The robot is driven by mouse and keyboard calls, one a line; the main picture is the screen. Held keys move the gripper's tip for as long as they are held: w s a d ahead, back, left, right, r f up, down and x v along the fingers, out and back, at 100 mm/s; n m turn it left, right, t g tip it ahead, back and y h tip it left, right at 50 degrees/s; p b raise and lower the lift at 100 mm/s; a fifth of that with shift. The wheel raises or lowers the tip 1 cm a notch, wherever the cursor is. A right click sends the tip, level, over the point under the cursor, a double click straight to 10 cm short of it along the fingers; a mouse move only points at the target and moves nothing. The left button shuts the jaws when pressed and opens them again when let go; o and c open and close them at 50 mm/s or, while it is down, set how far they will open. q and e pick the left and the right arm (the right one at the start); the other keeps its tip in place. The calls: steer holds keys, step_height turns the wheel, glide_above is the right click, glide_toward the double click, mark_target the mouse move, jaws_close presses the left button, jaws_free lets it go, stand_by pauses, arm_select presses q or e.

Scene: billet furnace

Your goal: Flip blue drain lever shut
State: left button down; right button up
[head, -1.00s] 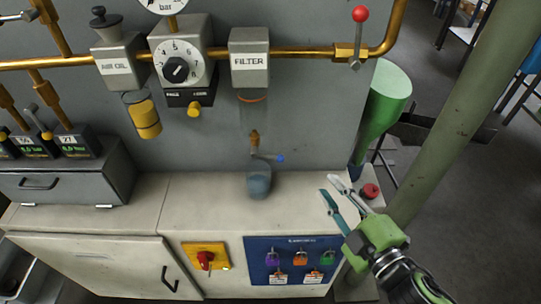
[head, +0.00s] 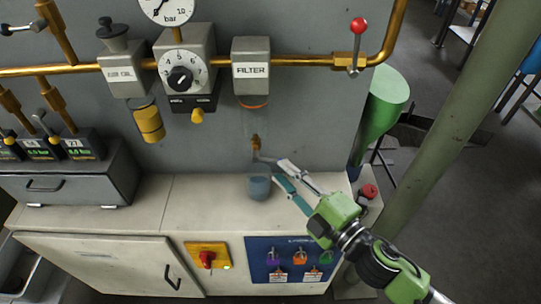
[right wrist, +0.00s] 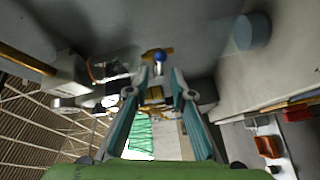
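The drain under the filter is a brass fitting (head: 255,142) with a thin grey lever arm (head: 265,157) pointing right. In the head view its blue end is hidden behind my right fingertips. In the right wrist view the blue knob (right wrist: 160,56) shows just ahead of the fingertips, roughly centred between them. My right gripper (head: 279,171) is open and empty, its fingers pointing left at the lever end; it also shows in the right wrist view (right wrist: 160,82). I cannot tell if it touches the knob. My left gripper is not in view.
A blue-grey cup (head: 259,187) stands on the cabinet top (head: 210,195) below the drain, close to my lower finger. The grey FILTER block (head: 250,62) is above. A red button (head: 369,191) and a green funnel-like shape (head: 385,105) are at right.

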mark_target(271, 161)
steer(key=p+x, duration=0.1)
steer(key=x, duration=0.5)
jaws_close()
